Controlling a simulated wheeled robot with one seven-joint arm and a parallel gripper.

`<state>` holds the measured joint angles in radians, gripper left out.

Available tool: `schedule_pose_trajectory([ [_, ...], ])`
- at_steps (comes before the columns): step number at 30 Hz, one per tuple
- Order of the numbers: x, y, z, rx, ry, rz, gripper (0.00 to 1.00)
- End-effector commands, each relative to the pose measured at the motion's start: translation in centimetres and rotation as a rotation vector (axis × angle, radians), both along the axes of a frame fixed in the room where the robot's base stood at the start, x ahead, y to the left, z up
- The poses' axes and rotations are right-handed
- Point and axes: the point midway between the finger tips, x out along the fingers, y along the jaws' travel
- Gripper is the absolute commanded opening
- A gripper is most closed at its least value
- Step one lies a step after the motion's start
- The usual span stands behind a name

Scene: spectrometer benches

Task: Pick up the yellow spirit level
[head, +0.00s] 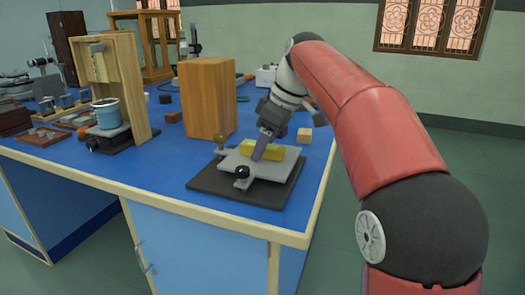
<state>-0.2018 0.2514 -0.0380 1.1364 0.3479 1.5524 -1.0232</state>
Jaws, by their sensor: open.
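The yellow spirit level (276,154) lies on a grey platform (266,170) over a dark base plate (222,189) near the front right of the blue bench. The fingers hide part of the level. I cannot tell from this view whether they touch it or straddle it. The gripper is open.
A tall wooden block (207,97) stands behind and left of the platform. A small wooden cube (304,136) sits to the right. A wooden stand (124,85) with a blue beaker (106,113) is at left. The blue bench's (150,185) front middle is clear.

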Motion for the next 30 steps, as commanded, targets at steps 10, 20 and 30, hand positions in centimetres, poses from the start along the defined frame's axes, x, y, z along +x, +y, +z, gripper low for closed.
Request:
schedule_pose_trajectory([
  [10, 0.0, 0.0, -0.2, 0.000, 0.000, 0.000, 0.26],
  [20, 0.0, 0.0, -0.2, 0.000, 0.000, 0.000, 0.00],
  [30, 0.1, 0.0, 2.5, 0.001, -0.004, 0.000, 0.00],
])
